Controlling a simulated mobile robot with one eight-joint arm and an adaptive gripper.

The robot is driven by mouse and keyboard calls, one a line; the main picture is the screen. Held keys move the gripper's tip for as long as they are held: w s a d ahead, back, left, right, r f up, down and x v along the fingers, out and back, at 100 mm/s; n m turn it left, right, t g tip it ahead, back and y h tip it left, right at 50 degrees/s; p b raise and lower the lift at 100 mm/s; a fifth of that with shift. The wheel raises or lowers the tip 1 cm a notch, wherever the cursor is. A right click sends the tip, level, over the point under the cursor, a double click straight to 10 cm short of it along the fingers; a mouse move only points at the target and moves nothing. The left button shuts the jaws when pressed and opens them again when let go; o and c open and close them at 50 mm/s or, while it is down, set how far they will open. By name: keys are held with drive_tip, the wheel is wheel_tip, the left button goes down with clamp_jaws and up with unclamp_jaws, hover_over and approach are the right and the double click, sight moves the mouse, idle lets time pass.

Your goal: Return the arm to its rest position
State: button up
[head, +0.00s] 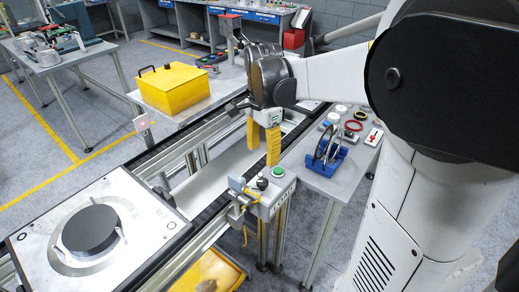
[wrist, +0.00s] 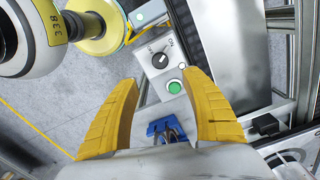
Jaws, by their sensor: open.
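My gripper (head: 263,138) hangs from the white arm over the conveyor, near the control box, in the head view. Its two yellow fingers are apart with nothing between them; they also show in the wrist view (wrist: 162,112). Past the fingertips in the wrist view is the control box (wrist: 162,58) with a black knob and a green button (wrist: 175,86). The same control box (head: 262,198) stands at the conveyor's edge in the head view. The fingers appear apart from it in the wrist view, though the exact gap is hard to tell.
A pallet (head: 147,200) with a black disc (head: 90,229) sits on the conveyor at the left. A yellow box (head: 174,87) stands on a table behind. A blue rack (head: 325,160) holding discs stands on the right table (head: 318,184). Conveyor rails run close to my gripper.

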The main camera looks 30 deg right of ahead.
drive_tip(key=s+a+r+n+t, duration=0.1)
drive_tip(key=s+a+n+t, duration=0.6)
drive_tip(key=n, duration=1)
drive_tip(key=s+a, duration=0.3)
drive_tip(key=a, duration=0.3)
drive_tip(key=shift+s+a+r, duration=0.25)
drive_tip(key=shift+s, duration=0.15)
